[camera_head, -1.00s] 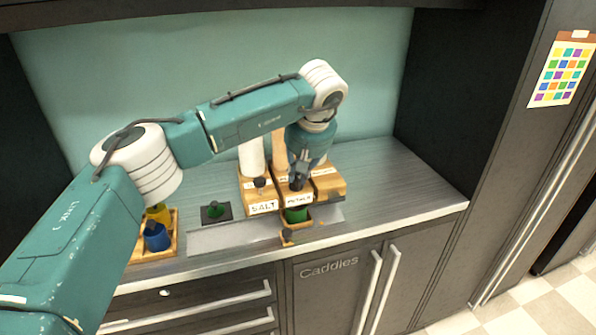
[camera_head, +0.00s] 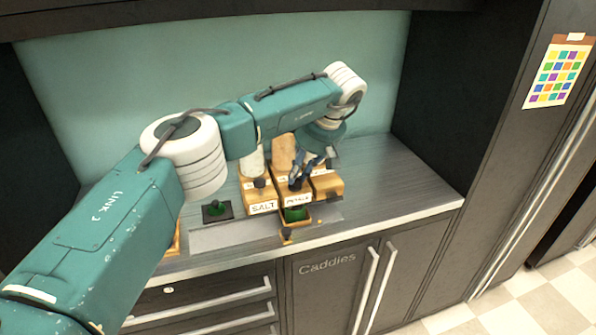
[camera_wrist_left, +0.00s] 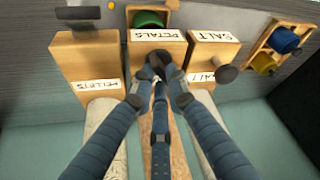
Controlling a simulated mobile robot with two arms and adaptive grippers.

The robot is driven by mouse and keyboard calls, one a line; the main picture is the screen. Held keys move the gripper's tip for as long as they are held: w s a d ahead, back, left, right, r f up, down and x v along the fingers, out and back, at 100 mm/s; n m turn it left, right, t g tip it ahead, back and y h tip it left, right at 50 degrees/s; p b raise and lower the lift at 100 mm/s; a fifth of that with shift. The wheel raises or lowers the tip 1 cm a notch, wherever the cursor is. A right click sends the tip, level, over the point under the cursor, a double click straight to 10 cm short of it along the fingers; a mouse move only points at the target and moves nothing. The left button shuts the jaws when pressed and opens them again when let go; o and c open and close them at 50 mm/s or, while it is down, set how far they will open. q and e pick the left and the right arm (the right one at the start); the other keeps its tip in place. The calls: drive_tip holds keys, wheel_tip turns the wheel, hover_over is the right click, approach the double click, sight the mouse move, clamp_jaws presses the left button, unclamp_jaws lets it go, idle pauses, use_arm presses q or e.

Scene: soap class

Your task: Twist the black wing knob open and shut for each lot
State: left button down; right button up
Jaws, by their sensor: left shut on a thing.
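Three wooden dispensers stand side by side on the counter, each with a dark knob. The middle one, labelled PETALS (camera_wrist_left: 157,36), has a black wing knob (camera_wrist_left: 158,58) on its front. My left gripper (camera_head: 298,180) is shut on that knob; in the left wrist view its fingers (camera_wrist_left: 158,78) close around it and hide part of it. The SALT dispenser (camera_head: 262,208) is on the left in the head view, its knob upright. The PELLETS dispenser (camera_wrist_left: 90,62) shows in the left wrist view with a dark knob. A green cup (camera_head: 296,214) sits under the PETALS spout in a small wooden caddy (camera_head: 288,234).
A green piece on a black pad (camera_head: 216,210) lies left of the dispensers. A wooden caddy with blue and yellow cups (camera_wrist_left: 272,52) stands farther along. A grey strip (camera_head: 232,235) runs along the counter front. The counter right of the dispensers is clear.

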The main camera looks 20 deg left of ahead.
use_arm(q)
drive_tip(key=shift+r, duration=0.1)
drive_tip(key=c, duration=1.7)
unclamp_jaws()
drive_tip(key=v, duration=1.2)
drive_tip(key=shift+a, duration=0.1)
